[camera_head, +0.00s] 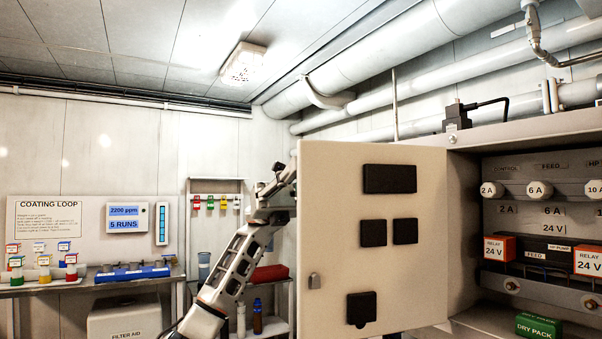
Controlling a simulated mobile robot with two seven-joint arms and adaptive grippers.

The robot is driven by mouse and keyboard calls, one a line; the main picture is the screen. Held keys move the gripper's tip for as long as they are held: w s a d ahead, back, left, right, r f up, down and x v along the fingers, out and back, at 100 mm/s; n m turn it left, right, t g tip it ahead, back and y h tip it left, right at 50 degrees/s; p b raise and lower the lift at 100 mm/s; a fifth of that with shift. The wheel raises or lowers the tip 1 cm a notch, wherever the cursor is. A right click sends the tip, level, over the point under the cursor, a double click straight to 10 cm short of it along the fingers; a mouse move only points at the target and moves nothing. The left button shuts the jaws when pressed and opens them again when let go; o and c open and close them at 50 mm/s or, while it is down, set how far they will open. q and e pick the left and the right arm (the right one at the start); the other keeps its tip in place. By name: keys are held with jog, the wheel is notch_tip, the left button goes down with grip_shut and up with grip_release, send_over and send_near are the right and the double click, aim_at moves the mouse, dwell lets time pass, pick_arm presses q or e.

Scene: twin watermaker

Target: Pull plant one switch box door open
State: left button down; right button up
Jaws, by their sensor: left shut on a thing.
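The switch box door (345,230) stands wide open, swung out to the left of the switch box (462,240). My left gripper (288,178) is at the upper part of the door's free left edge, shut on the door. Its fingertips are partly hidden behind the panel, so the exact grip point cannot be seen. My right gripper is not in view.
Inside the open box are white fuse knobs (539,189), orange relays (498,248) and a green dry pack (538,326). A shelf (262,329) with bottles stands behind my left arm. A bench (90,286) with a blue rack is at the left. Pipes run overhead.

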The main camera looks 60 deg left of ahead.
pick_arm(q)
jog(key=shift+w+a, duration=0.2)
jog(key=shift+a, duration=0.05)
dwell(0.3)
jog(key=c, duration=2.4)
grip_release()
jog(key=shift+c, duration=0.2)
jog(key=shift+o, duration=1.3)
jog(key=shift+w+d, duration=0.1)
jog(key=shift+d, duration=0.1)
jog(key=shift+a, duration=0.15)
jog(key=v, duration=1.1)
jog(key=shift+a, duration=0.4)
